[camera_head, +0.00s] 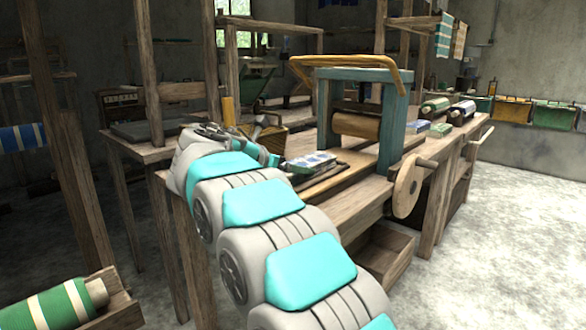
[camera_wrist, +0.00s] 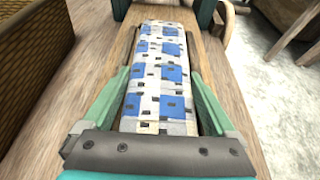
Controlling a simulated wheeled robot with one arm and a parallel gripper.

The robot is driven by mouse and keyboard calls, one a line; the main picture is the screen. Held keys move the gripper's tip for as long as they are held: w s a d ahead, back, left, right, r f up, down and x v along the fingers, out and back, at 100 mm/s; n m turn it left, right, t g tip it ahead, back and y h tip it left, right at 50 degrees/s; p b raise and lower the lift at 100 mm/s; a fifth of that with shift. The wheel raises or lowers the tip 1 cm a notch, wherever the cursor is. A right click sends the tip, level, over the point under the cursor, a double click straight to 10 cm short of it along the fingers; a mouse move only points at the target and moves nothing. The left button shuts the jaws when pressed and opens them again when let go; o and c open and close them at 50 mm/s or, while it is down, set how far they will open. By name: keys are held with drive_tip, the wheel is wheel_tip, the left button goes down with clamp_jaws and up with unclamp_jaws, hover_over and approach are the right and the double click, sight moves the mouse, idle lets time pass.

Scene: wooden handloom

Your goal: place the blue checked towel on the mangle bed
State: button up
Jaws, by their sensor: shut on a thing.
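The blue checked towel (camera_wrist: 158,80), a folded white strip with blue squares, lies lengthwise between the green fingers of my gripper (camera_wrist: 164,72) in the wrist view. The fingers are shut on its long sides. In the head view the towel (camera_head: 310,160) is at the near end of the mangle bed (camera_head: 345,178), a flat wooden board leading to the wooden roller (camera_head: 357,126). The towel is over the bed; I cannot tell whether it touches the board. My arm hides part of the gripper in the head view.
A teal frame (camera_head: 392,125) stands around the roller, with a wooden crank wheel (camera_head: 408,187) at its right. A woven basket (camera_wrist: 30,70) is close on the left in the wrist view. Green and blue cloth rolls (camera_head: 436,106) lie on the bench behind. The floor at right is clear.

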drive_tip(key=o, duration=1.1)
drive_tip(key=shift+f, duration=0.1)
drive_tip(key=shift+s+a+r, duration=0.2)
drive_tip(key=shift+r, duration=0.1)
drive_tip(key=p+v, duration=0.1)
drive_tip(key=v, duration=1)
drive_tip(key=shift+s+a, duration=0.15)
